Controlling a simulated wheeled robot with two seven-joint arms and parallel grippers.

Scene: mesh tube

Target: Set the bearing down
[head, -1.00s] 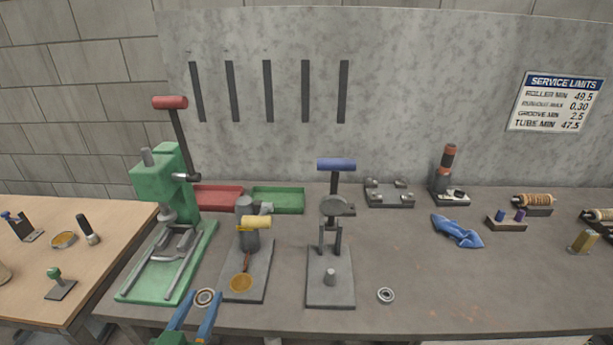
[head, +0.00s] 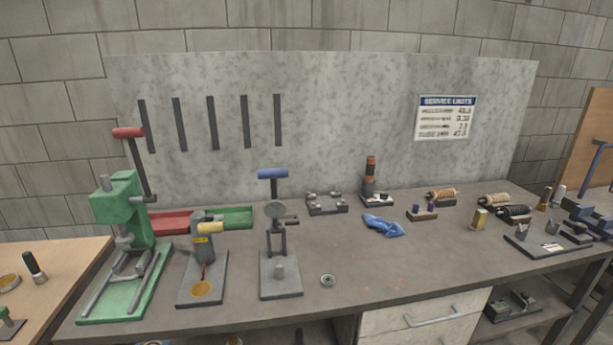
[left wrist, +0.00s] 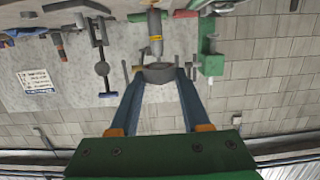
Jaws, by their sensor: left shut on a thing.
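In the left wrist view my left gripper (left wrist: 160,82) has its blue fingers closed around a grey ring-shaped bearing (left wrist: 158,73). The bearing is seen nearly edge-on, and the bench behind it appears upside down. Neither gripper shows clearly in the head view. A second small round bearing (head: 328,281) lies flat on the bench (head: 400,275), right of the press stand with the blue handle (head: 279,271). My right gripper is in neither view.
A green arbor press (head: 124,250) and a grey stand with a yellow handle (head: 203,273) stand on the left. Red (head: 168,222) and green (head: 232,217) trays lie behind. A blue cloth (head: 383,226) and spools are further right. The bench front right of centre is clear.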

